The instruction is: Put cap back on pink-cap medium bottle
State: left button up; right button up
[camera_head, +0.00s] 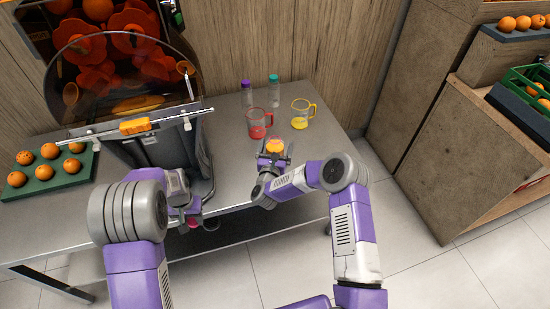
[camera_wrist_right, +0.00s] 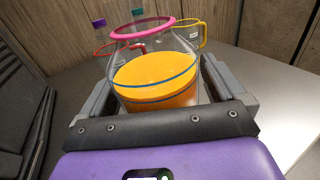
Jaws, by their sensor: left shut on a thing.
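An open bottle with a pink rim (camera_wrist_right: 144,29) and orange juice (camera_wrist_right: 155,78) inside stands upright between the fingers of my right gripper (camera_wrist_right: 158,95). The fingers lie against both its sides, and no cap is on its mouth. In the head view the bottle (camera_head: 275,146) shows at the right part of the table; I cannot tell whether it touches the tabletop. My left gripper (camera_head: 190,216) is shut on the pink cap (camera_head: 194,223), low at the table's front edge, left of the bottle. My left arm partly hides that gripper.
A red-handled jug (camera_head: 257,122) and a yellow-handled jug (camera_head: 302,114) stand behind the bottle. Purple-capped (camera_head: 246,95) and teal-capped (camera_head: 273,90) bottles stand farther back. The juicer (camera_head: 150,140) and a green tray of oranges (camera_head: 60,178) are to the left. Bare table (camera_head: 232,170) lies between juicer and bottle.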

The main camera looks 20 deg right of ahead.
aim_at(283, 151)
jog(key=c, duration=1.4)
